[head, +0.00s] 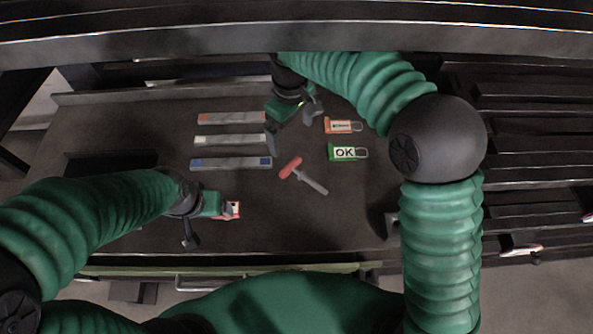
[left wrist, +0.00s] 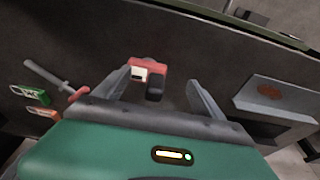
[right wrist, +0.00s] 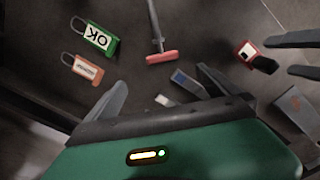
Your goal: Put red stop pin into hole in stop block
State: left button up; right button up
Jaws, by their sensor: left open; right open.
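The red stop pin (head: 290,167) lies flat mid-table, with a red crosspiece and a grey shaft pointing to the lower right. It shows in the left wrist view (left wrist: 79,94) and right wrist view (right wrist: 162,57). My right gripper (head: 295,124) is open and empty above the table, beyond the pin. My left gripper (head: 212,226) is open near the front. A small red piece with white and black faces (left wrist: 148,68) shows between its fingers, not gripped. I cannot tell which thing is the stop block; a grey block with an orange-brown round spot (left wrist: 275,98) shows in the left wrist view.
Three grey bars with orange (head: 235,118), white (head: 235,140) and blue (head: 235,164) ends lie left of the pin. An orange tag (head: 340,127) and a green OK tag (head: 345,153) lie to its right. A dark rail (head: 330,38) spans the back.

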send_over(292, 166)
jog(key=f, duration=0.9)
jog(key=shift+w+d, duration=0.15)
jog(key=shift+w, duration=0.2)
jog(key=f, duration=0.2)
jog(key=s+f, duration=0.1)
jog(key=f, duration=0.2)
jog(key=shift+w+f, duration=0.1)
jog(key=shift+f, duration=0.15)
jog(key=shift+r, duration=0.1)
jog(key=c, duration=1.6)
